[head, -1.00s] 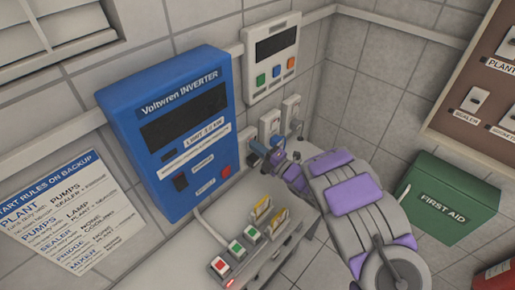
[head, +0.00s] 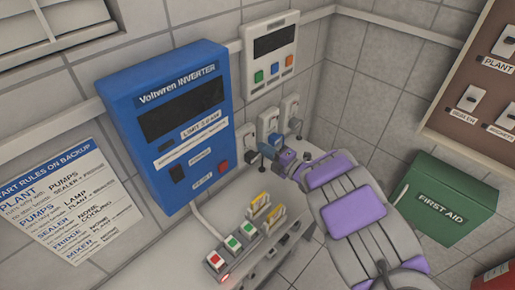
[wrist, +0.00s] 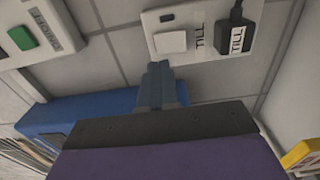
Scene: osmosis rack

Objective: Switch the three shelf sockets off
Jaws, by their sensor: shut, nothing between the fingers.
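Three white sockets stand in a row on the wall above the shelf: a left one (head: 246,138), a middle one (head: 268,122) and a right one (head: 291,108). In the wrist view one socket plate (wrist: 205,50) fills the top, with a white rocker switch (wrist: 172,42) and a black plug (wrist: 236,35) labelled TILL. My gripper (wrist: 160,68) is shut and empty, its blue-grey fingertips just below that switch. I cannot tell whether they touch it. In the head view my gripper (head: 272,154) is close below the sockets, partly hidden by its own wrist.
A blue inverter (head: 175,125) hangs left of the sockets, and a grey meter with coloured buttons (head: 270,55) above them. A green first aid box (head: 440,200) is at right.

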